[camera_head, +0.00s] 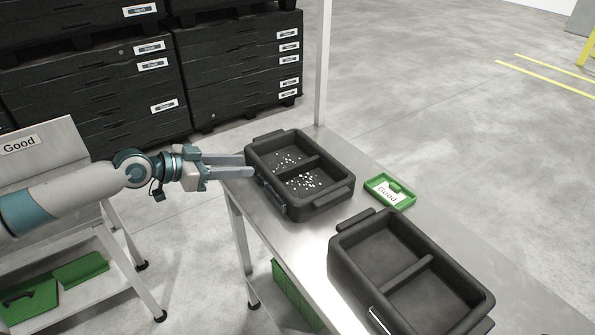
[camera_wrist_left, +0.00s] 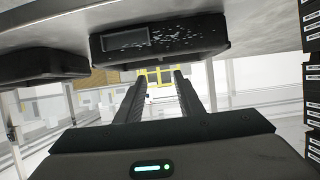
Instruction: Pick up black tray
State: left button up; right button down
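A black tray (camera_head: 335,196) with two compartments and small white pieces inside stands on the metal table near its left edge. It also shows at the top of the left wrist view (camera_wrist_left: 215,52). A second black two-compartment tray (camera_head: 345,262), empty, stands nearer in the head view; a dark tray-like shape shows at the left of the left wrist view (camera_wrist_left: 40,66). My left gripper (camera_head: 249,166) is open and empty, its fingertips close to the left side of the tray with pieces. Whether they touch it is unclear. My right gripper is not in view.
A green tray (camera_head: 405,203) with a "Good" label lies right of the black trays on the metal table (camera_head: 470,240). A table post (camera_head: 323,60) rises behind. Stacked black crates (camera_head: 235,65) stand at the back left. A stand with a "Good" sign (camera_head: 30,145) is at left.

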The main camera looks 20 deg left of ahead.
aim_at(276, 172)
pick_arm(q)
jog(key=p+x, duration=0.4)
jog(key=x, duration=0.6)
jog(key=shift+w+d+f, duration=0.1)
jog(key=shift+w+d, duration=0.1)
jog(key=shift+w, duration=0.15)
jog(key=shift+w+d+f+p, duration=0.3)
jog(key=shift+w+f+p, duration=0.05)
